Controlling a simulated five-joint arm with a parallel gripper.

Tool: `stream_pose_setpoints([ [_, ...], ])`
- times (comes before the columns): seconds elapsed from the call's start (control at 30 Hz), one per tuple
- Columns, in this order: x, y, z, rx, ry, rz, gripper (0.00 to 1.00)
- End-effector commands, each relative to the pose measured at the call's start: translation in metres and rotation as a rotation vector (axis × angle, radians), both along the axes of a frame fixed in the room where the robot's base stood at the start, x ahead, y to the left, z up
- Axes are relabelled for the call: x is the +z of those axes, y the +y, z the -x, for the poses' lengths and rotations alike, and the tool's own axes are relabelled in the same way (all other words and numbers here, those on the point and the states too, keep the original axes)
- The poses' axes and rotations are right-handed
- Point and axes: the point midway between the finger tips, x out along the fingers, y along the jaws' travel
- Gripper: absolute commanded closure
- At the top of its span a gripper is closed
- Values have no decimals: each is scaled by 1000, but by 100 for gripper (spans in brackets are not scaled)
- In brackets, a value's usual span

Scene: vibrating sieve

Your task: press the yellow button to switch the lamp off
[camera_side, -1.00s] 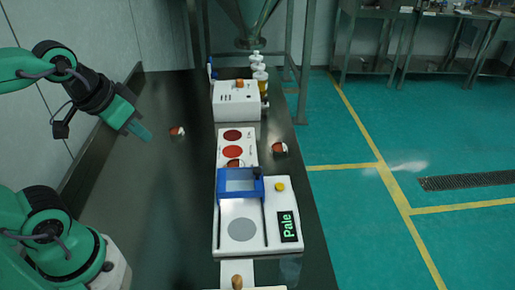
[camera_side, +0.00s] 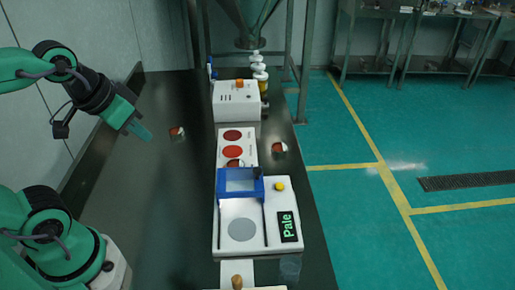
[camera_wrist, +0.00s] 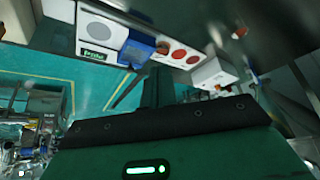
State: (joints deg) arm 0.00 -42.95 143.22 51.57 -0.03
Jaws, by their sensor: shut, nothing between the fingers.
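The yellow button (camera_side: 280,186) sits on the right part of a white panel device (camera_side: 271,202), just right of a blue frame (camera_side: 240,195). Below the button, a dark display (camera_side: 287,226) shows "Pale" in green letters. The display also shows in the wrist view (camera_wrist: 96,54); I cannot make out the button there. My gripper (camera_side: 142,132) is shut and empty, raised at the left of the table, well apart from the button. I cannot tell which part is the lamp.
A white card with red discs (camera_side: 232,150) lies behind the frame. A white box (camera_side: 236,102) with an orange knob stands farther back. Small red-and-white pieces (camera_side: 177,133) lie on the dark table. A clear glass (camera_side: 290,268) stands in front. The table's left side is mostly free.

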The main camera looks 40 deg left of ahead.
Motion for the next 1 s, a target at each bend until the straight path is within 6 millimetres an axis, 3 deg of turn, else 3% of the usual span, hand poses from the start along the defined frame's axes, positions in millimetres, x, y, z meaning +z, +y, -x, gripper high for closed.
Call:
stream_pose_setpoints([
  [0.37, 7, -5, -16, 40, 32, 32, 100],
  [1.0, 21, -38, -95, 249, 176, 147, 100],
])
